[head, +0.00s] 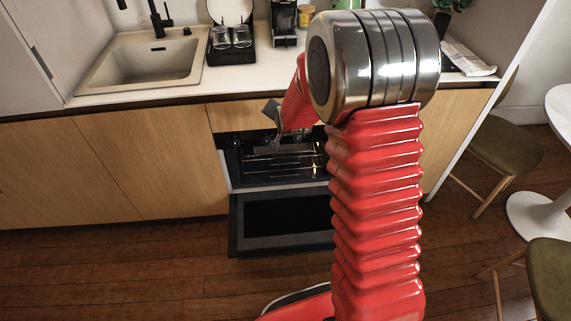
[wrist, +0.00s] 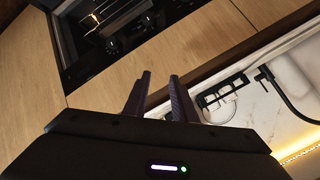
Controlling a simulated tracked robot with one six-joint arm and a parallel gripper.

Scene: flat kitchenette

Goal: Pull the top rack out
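The oven (head: 223,165) is set in the wooden counter front, and its door (head: 285,243) is folded down. Inside the lit cavity, thin metal rack bars (head: 270,157) show; the top rack cannot be clearly told from others, and my arm hides the right side. My gripper (head: 270,112) is in front of the counter edge, above the oven opening and apart from the rack. In the wrist view, its two dark fingers (wrist: 160,75) stand apart with nothing between them. The oven front (wrist: 125,40) with its knobs shows tilted at the upper left there.
The sink (head: 140,65) and black faucet are on the left of the counter. A dish rack with glasses (head: 232,45) and a coffee machine (head: 284,22) stand behind. Chairs (head: 500,150) and a white table (head: 540,215) are on the right. The floor at left is clear.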

